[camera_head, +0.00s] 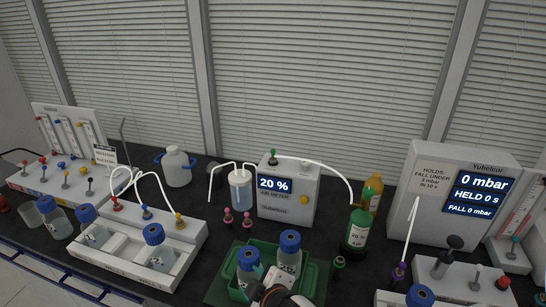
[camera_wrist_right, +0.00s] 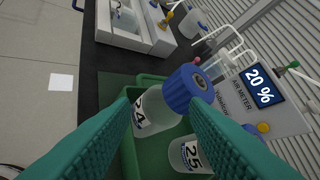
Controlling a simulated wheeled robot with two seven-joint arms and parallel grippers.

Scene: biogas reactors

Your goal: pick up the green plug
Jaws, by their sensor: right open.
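A small dark plug with a green top (camera_head: 338,262) stands on the black bench, just right of the green crate. Another green piece (camera_head: 273,157) sits on top of the air meter at the end of a white tube; it also shows in the wrist view (camera_wrist_right: 293,64). I cannot tell for certain which one is the green plug. My right gripper (camera_head: 276,293) is over the front of the green crate, left of the standing plug. In the wrist view its teal fingers (camera_wrist_right: 162,101) are open, with bottle 24 (camera_wrist_right: 150,115) beyond them. My left gripper is not in view.
The green crate (camera_head: 318,285) holds blue-capped bottles. The air meter (camera_head: 287,195) reads 20 %. A green bottle (camera_head: 357,230) and an amber bottle (camera_head: 372,200) stand behind the standing plug. Two pink plugs (camera_head: 238,218) stand before the meter. The pressure unit (camera_head: 467,190) is at the right.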

